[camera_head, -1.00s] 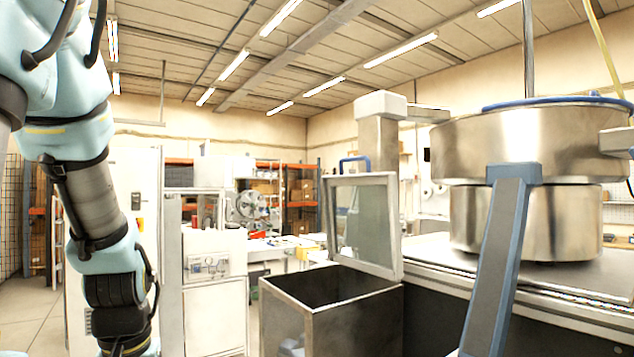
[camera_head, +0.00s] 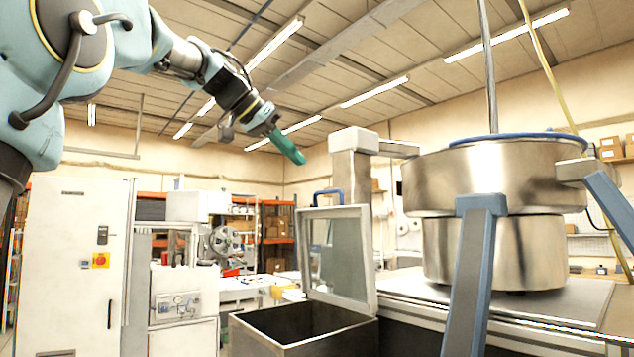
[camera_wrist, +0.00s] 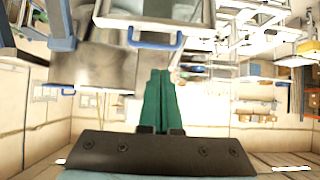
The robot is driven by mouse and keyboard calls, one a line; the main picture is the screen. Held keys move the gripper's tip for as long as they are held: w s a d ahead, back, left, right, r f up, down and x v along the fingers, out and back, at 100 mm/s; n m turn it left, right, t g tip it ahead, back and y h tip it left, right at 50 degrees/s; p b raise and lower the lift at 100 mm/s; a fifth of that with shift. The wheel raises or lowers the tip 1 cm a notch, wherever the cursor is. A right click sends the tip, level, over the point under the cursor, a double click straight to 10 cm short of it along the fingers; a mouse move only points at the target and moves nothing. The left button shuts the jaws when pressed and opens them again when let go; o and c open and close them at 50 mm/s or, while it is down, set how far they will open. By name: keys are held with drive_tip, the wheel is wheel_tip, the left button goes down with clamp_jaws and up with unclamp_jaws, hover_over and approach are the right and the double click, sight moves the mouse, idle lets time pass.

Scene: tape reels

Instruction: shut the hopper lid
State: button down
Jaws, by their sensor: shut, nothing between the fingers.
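The hopper (camera_head: 352,342) is an open-topped metal box at the bottom centre of the head view. Its lid (camera_head: 371,262), a pale frame with a clear pane, stands open, nearly upright and tilted back, along the far side. A blue handle (camera_head: 328,192) sits on the lid's top edge. In the wrist view the lid (camera_wrist: 150,22) shows at the top, with the blue handle (camera_wrist: 155,40) just beyond the fingertips in the picture. My gripper (camera_head: 300,158) has green fingers, shut and empty. It is raised above and left of the handle, apart from it.
A steel bowl feeder (camera_head: 490,180) on blue-edged legs stands right of the hopper. A grey post with a white head (camera_head: 353,141) rises just behind the lid. A white cabinet (camera_head: 75,265) stands at the left. The air around my gripper looks clear.

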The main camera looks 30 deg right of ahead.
drive_tip(key=p+x, duration=0.3)
drive_tip(key=x, duration=0.7)
drive_tip(key=shift+p, duration=0.35)
drive_tip(key=shift+a, duration=0.1)
